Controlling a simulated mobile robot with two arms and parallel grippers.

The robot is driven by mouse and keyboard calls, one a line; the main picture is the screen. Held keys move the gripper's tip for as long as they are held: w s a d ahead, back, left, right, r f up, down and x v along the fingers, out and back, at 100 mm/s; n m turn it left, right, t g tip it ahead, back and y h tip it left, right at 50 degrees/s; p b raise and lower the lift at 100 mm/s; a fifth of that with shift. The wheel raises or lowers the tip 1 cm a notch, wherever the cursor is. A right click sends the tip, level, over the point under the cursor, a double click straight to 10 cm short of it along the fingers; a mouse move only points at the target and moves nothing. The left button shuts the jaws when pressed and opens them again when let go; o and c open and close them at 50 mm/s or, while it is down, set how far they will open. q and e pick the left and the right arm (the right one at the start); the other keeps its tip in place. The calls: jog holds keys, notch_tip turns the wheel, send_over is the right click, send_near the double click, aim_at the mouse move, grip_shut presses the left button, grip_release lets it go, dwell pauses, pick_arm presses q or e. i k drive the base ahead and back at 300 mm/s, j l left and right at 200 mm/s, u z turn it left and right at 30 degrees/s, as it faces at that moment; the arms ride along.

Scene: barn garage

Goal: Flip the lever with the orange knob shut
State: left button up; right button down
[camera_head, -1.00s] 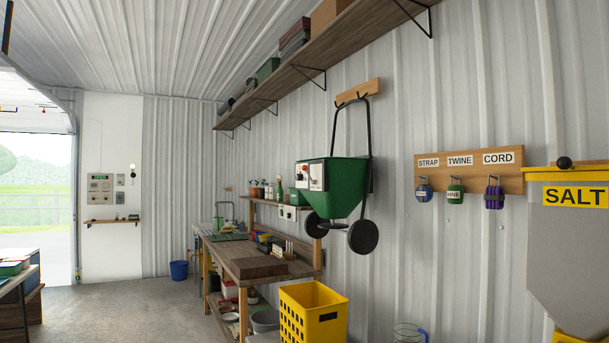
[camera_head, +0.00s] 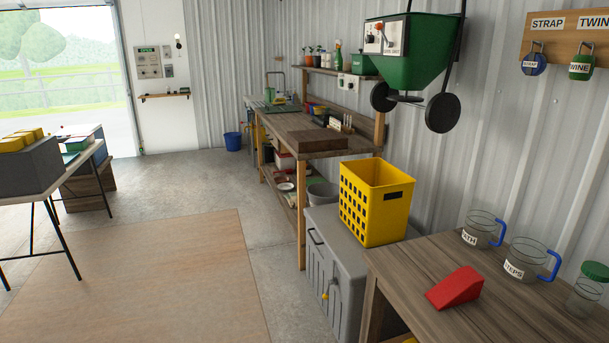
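A green spreader hopper (camera_head: 414,45) on two black wheels hangs on the right wall. A white panel (camera_head: 391,45) on its left side carries a small lever with an orange-red knob (camera_head: 379,30). The lever is too small here to tell whether it stands open or shut. The top of the spreader's frame is cut off by the upper picture edge. Neither of my grippers is in view.
A yellow crate (camera_head: 375,200) stands on a grey chest (camera_head: 333,260) below the spreader. A wooden table (camera_head: 400,265) with a red wedge (camera_head: 455,288) and clear jugs is at front right. A workbench (camera_head: 290,125) lies behind.

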aim_at(379, 25)
jog(key=i+j+u, duration=0.25)
jog(key=i, duration=0.8)
jog(key=i+j+u, duration=0.25)
jog(key=i, duration=0.8)
jog(key=i+j+z, duration=0.1)
jog(key=i+z, duration=0.3)
jog(key=i, duration=0.15)
jog(key=i+j+z, duration=0.4)
jog(key=i, duration=0.15)
jog(key=i+j+z, duration=0.4)
jog(key=i, duration=0.15)
